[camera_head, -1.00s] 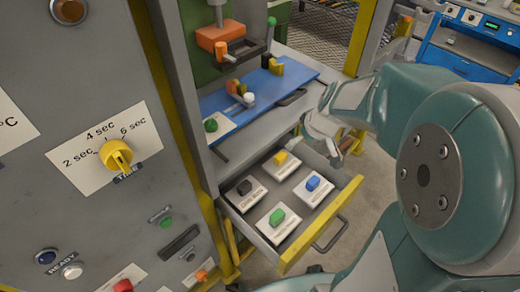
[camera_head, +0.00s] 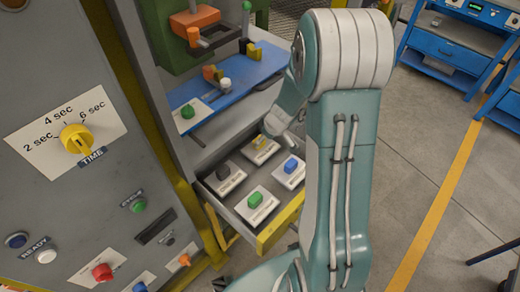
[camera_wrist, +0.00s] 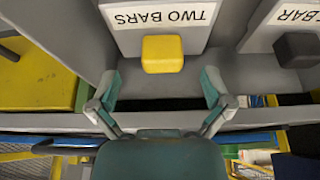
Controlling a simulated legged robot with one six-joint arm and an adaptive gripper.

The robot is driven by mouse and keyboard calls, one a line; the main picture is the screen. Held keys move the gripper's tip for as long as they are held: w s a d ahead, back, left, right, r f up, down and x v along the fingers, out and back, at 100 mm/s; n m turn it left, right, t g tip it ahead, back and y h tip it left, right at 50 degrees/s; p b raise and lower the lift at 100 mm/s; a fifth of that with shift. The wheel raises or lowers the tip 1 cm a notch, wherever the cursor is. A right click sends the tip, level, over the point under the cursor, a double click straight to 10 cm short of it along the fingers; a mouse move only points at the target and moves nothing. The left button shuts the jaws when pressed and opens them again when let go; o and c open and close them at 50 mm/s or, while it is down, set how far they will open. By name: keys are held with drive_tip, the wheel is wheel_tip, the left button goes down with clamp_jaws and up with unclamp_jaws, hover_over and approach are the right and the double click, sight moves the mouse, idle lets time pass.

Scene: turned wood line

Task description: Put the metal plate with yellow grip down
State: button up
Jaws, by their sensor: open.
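The metal plate with yellow grip (camera_head: 265,153) lies in the open drawer (camera_head: 237,217), in its back right compartment area. In the wrist view the plate (camera_wrist: 190,38) reads "TWO BARS" upside down, with its yellow grip (camera_wrist: 162,53) facing me. My gripper (camera_wrist: 160,92) is open and empty, its two fingers spread on either side below the yellow grip and apart from it. In the head view my gripper (camera_head: 280,128) is close to the plate and partly hides it.
Plates with black (camera_head: 223,172), green (camera_head: 256,199) and blue (camera_head: 291,166) grips lie in the same drawer. Above is a blue press bed (camera_head: 235,83) with a green-grip plate (camera_head: 188,112). A control panel (camera_head: 60,170) stands at left. Open floor lies to the right.

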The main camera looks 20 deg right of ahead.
sight(261, 148)
drive_tip(key=x, duration=0.4)
drive_tip(key=shift+w+a+f, duration=0.15)
drive_tip(key=shift+a+f, duration=0.05)
drive_tip(key=shift+f, duration=0.15)
drive_tip(key=shift+d, duration=0.1)
drive_tip(key=c, duration=1.4)
